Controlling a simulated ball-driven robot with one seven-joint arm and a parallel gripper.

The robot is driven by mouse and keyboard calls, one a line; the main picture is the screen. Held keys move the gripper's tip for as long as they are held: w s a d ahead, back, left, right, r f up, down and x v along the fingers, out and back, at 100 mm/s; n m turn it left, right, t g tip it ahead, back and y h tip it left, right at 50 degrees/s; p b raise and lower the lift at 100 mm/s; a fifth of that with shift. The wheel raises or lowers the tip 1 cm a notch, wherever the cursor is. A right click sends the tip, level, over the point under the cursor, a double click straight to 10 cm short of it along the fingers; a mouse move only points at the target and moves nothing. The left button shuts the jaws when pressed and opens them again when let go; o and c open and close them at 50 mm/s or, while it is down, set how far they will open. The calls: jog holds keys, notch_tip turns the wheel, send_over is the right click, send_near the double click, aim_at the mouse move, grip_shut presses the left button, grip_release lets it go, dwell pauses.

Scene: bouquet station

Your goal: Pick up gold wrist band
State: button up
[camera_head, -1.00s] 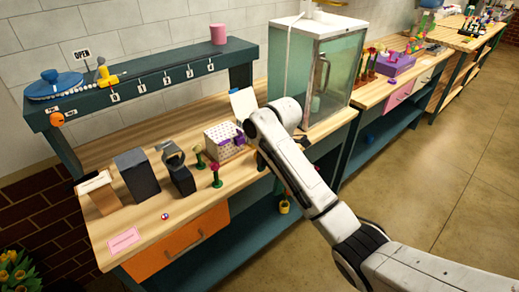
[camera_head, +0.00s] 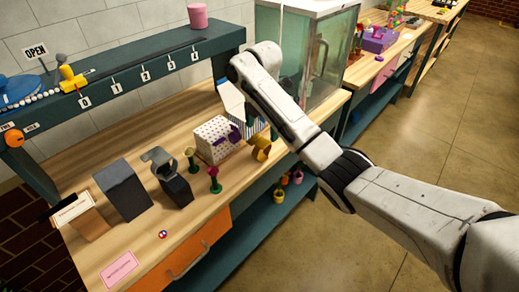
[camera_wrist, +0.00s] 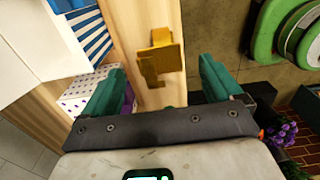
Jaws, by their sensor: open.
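The gold wrist band (camera_head: 261,148) sits near the front edge of the wooden bench, right of the polka-dot box, in the head view. In the wrist view the gold band (camera_wrist: 160,58) stands on the wood between and beyond my two green fingertips. My gripper (camera_wrist: 161,68) is open and empty, with a finger to each side of the band in the picture. I cannot tell how far above the band the fingers are.
The polka-dot box (camera_head: 216,140) with a purple bow is close to the band's left. Red and green flower-like pieces (camera_head: 214,180) and a dark stand (camera_head: 175,183) are farther left. A glass cabinet (camera_head: 300,60) stands behind. Pots (camera_head: 279,194) are on the lower shelf.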

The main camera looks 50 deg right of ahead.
aim_at(264, 139)
notch_tip(264, 139, down, 4)
jog(key=shift+r+b, duration=0.1)
jog(key=shift+b, duration=0.9)
jog(key=shift+d+f, duration=0.15)
jog(key=shift+f, duration=0.2)
jog(key=shift+d+f+p, duration=0.15)
jog(key=shift+f+p, duration=0.2)
jog(key=shift+f, duration=0.75)
jog(key=shift+d+f+p, duration=0.15)
jog(key=shift+f+p, duration=0.15)
jog(key=shift+f, duration=0.8)
jog(key=c, duration=1.1)
jog(key=shift+o, duration=0.2)
jog(key=shift+r, duration=0.1)
